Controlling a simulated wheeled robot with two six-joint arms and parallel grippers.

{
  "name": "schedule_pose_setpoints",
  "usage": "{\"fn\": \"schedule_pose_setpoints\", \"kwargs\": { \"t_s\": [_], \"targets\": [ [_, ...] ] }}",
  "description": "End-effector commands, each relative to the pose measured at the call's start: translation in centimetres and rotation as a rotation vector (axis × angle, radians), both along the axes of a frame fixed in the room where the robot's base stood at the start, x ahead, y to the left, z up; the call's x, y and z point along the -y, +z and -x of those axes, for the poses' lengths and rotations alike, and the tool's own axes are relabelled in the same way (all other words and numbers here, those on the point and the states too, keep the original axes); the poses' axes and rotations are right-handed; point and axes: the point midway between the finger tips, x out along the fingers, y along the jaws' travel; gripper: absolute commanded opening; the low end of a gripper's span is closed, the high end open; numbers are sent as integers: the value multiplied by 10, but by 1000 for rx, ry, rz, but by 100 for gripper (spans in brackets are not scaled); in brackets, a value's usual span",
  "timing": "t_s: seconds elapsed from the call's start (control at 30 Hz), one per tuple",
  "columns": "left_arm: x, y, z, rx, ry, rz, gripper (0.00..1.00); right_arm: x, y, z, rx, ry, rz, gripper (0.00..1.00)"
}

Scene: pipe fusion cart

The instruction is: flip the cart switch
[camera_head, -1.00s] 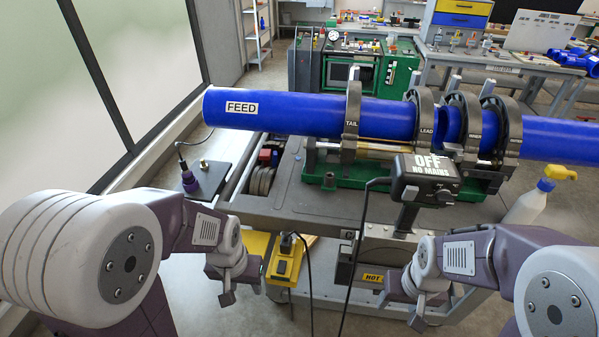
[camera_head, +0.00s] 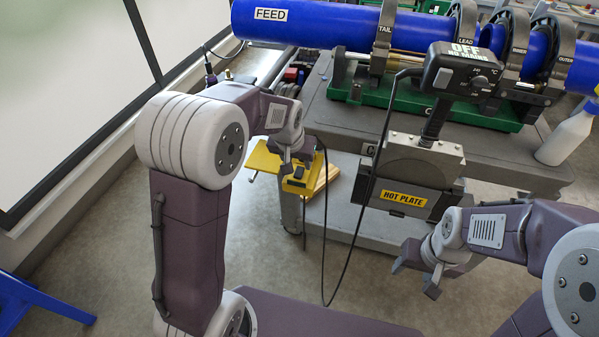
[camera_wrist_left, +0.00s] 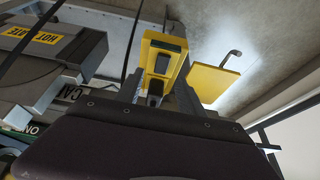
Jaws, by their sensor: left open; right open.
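A yellow box (camera_head: 299,186) with a dark switch-like part sits low at the cart's near left side. In the left wrist view it shows as a yellow housing (camera_wrist_left: 163,60) with dark inserts. I cannot tell the switch's position. My left gripper (camera_head: 296,160) is open and empty, just above and in front of the box in the head view, hiding part of it. I cannot tell whether it touches. My right gripper (camera_head: 416,277) is open and empty, below the hot plate, apart from the cart. The grey cart (camera_head: 340,133) carries the pipe clamps.
A blue FEED pipe (camera_head: 330,30) lies in clamps on top of the cart. A HOT PLATE unit (camera_head: 405,175) hangs on the cart's front, under a control box (camera_head: 462,68) reading OFF. A black cable (camera_head: 368,190) loops down between my grippers. A spray bottle (camera_head: 568,135) stands at right.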

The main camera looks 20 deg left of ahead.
Motion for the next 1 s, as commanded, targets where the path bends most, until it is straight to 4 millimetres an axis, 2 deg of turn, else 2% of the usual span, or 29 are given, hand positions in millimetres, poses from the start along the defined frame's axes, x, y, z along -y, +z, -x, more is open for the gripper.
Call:
{"fn": "schedule_pose_setpoints", "kwargs": {
  "t_s": [0.03,0.23,0.4,0.6,0.63,0.77,0.8,0.9,1.0],
  "targets": [
    [0,-15,-4,-4,1,-1,45,0,-6,0,0,0,0,56],
    [0,-46,-18,-2,1,0,45,0,-13,0,0,0,0,56],
    [0,-54,-23,1,1,0,45,0,-14,0,0,0,0,56],
    [0,-54,-23,1,1,0,45,0,-14,0,0,0,0,56],
    [0,-54,-23,1,1,0,40,0,-14,0,0,0,0,56],
    [0,-54,-23,1,1,0,4,0,-14,0,0,0,0,56],
    [0,-54,-23,1,1,0,0,0,-14,0,0,0,0,56],
    [0,-53,-23,0,1,0,0,0,-13,0,0,0,0,56],
    [0,-48,-23,-20,1,-1,0,0,0,0,-1,0,0,56]
  ]
}}
